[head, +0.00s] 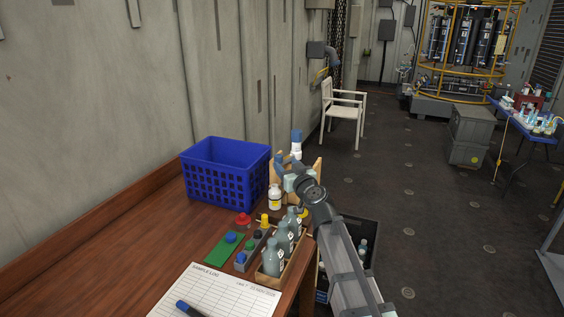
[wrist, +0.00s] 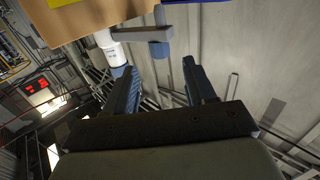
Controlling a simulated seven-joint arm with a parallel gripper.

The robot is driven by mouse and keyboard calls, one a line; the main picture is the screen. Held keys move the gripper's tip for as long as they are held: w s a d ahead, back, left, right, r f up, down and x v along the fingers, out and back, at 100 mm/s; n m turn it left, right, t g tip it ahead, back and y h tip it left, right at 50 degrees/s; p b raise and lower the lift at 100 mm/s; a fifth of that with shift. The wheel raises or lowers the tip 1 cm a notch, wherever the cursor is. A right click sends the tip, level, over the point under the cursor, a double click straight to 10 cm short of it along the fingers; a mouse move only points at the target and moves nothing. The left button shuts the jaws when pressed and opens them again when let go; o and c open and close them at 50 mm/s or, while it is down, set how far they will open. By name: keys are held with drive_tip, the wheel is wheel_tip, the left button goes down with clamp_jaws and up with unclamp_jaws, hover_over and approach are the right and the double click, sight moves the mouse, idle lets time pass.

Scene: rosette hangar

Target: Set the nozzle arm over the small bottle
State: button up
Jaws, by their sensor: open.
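My gripper (wrist: 158,66) is open and empty; in the head view (head: 291,172) it is beside the wooden stand (head: 278,163) at the far table end. A white cylinder with a ribbed blue end (wrist: 110,48) shows in the wrist view. The nozzle arm (wrist: 145,33), a grey bar with a blue block at its end, reaches out from it. The block lies beyond the gap between my fingertips, apart from them. In the head view the cylinder (head: 296,147) is upright. The small bottle (head: 275,197), white with a yellowish label, stands in front of the stand, left of my wrist.
A blue basket (head: 222,178) stands left of the stand. Nearer are several grey bottles (head: 273,258) in a wooden rack, colored caps, a green card (head: 223,250) and a sample log (head: 215,292). A dark crate (head: 360,232) is right of the table.

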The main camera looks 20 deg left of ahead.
drive_tip(key=v, duration=0.6)
drive_tip(key=shift+s+d, duration=0.1)
drive_tip(key=shift+w+d, duration=0.25)
drive_tip(key=shift+d, duration=0.15)
drive_tip(key=shift+c, duration=1.4)
drive_tip(key=w+d, duration=0.2)
drive_tip(key=d, duration=0.1)
drive_tip(key=w+d+m+t+h, duration=0.1)
drive_tip(key=w+d, duration=0.1)
drive_tip(key=d, duration=0.1)
drive_tip(key=w+d+m, duration=0.1)
drive_tip(key=w+d, duration=0.1)
drive_tip(key=d, duration=0.2)
drive_tip(key=shift+w+d+r+h, duration=0.1)
drive_tip(key=shift+w+r+h, duration=0.15)
drive_tip(key=shift+h, duration=0.15)
clamp_jaws()
drive_tip(key=n+g+y, duration=0.5)
drive_tip(key=g, duration=0.1)
approach(281, 159)
drive_tip(key=shift+t, duration=0.3)
drive_tip(key=x, duration=0.7)
drive_tip(key=shift+s+f, duration=0.1)
drive_tip(key=shift+s, duration=0.05)
